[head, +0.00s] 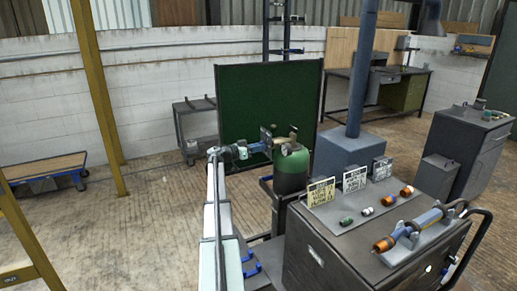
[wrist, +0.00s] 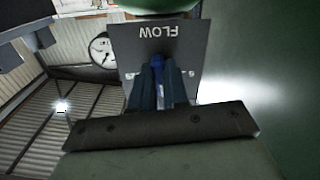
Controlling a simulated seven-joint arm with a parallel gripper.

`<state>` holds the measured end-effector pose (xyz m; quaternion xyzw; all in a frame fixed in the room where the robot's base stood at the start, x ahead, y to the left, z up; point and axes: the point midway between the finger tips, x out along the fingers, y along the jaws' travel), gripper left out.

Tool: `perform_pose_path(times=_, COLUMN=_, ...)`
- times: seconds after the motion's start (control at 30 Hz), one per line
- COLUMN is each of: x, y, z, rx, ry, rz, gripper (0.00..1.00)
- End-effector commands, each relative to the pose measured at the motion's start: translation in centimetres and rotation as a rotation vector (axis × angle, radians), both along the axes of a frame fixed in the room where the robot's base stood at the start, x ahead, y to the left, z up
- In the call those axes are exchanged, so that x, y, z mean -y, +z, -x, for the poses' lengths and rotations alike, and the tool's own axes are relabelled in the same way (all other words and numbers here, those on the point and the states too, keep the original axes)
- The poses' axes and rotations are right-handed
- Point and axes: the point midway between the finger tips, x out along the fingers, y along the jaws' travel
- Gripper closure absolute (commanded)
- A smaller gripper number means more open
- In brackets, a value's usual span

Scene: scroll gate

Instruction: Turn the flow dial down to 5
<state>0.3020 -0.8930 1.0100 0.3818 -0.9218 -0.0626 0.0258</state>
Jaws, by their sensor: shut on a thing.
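The flow dial shows as a blue knob (wrist: 157,62) in the wrist view, mostly hidden between the fingers of my gripper (wrist: 160,78). The gripper is shut on it. Behind it is a grey plate (wrist: 185,50) with the word FLOW, upside down in this view. No number or pointer can be read. In the head view my gripper (head: 266,143) reaches the fittings at the top of a green gas cylinder (head: 291,172). The dial itself cannot be made out there.
A round white gauge (wrist: 102,50) sits left of the plate. A dark green screen (head: 250,95) stands behind the cylinder. Right of it is a grey cart (head: 335,262) bearing several signs, small coloured fittings and a torch (head: 425,220). The floor at left is mostly clear.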

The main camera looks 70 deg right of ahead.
Motion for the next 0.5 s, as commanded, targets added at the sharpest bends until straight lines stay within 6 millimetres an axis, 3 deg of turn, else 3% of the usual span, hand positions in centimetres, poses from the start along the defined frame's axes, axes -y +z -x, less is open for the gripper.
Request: perform_pose_path(times=0.5, x=-0.07, y=0.07, z=0.09, rx=-0.346, ry=0.000, rz=-0.345, gripper=1.00)
